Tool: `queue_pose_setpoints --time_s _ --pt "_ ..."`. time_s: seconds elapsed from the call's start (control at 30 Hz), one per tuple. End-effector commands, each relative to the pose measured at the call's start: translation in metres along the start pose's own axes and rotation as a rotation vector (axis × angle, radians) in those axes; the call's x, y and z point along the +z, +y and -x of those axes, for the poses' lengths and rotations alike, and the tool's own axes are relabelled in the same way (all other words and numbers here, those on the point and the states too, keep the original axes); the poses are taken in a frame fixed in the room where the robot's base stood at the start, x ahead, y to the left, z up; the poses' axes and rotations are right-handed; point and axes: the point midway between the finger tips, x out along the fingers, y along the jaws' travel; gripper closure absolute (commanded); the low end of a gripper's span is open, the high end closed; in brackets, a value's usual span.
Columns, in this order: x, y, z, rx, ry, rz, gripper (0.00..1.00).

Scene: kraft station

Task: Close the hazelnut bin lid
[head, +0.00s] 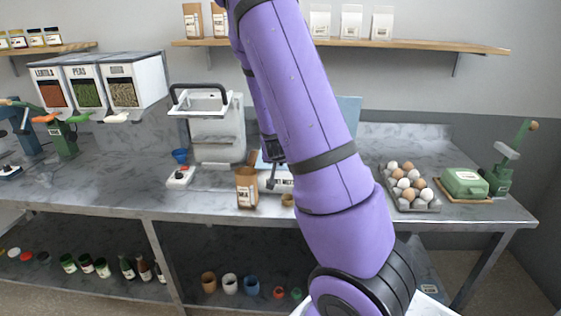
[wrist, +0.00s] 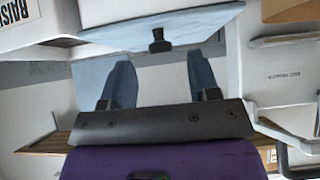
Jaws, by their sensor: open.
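A light blue panel (head: 348,115) stands upright behind my arm in the head view; it may be the raised bin lid. In the wrist view a light blue panel with a black knob (wrist: 160,40) lies just beyond the fingertips, apart from them as far as I can tell. My gripper (wrist: 160,62) is open and empty, its two grey-blue fingers spread toward the panel. The hazelnut bin is mostly hidden by my arm.
A white machine with a black handle (head: 217,130) stands left of my arm. A brown bag (head: 247,187) is near the counter's front. An egg tray (head: 409,187) and green box (head: 464,183) are at right. A wall shelf (head: 420,43) runs above.

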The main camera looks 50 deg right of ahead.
Motion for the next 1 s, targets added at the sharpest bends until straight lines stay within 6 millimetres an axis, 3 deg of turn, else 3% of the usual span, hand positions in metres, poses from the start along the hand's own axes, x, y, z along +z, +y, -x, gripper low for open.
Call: queue_pose_setpoints --time_s 0.2,0.4,1.0 --pt "-0.002 -0.003 0.034 -0.008 0.008 0.001 0.44" --pt "-0.004 -0.004 0.05 -0.009 0.012 0.001 0.44" --pt "-0.004 -0.004 0.055 -0.009 0.013 0.001 0.44"
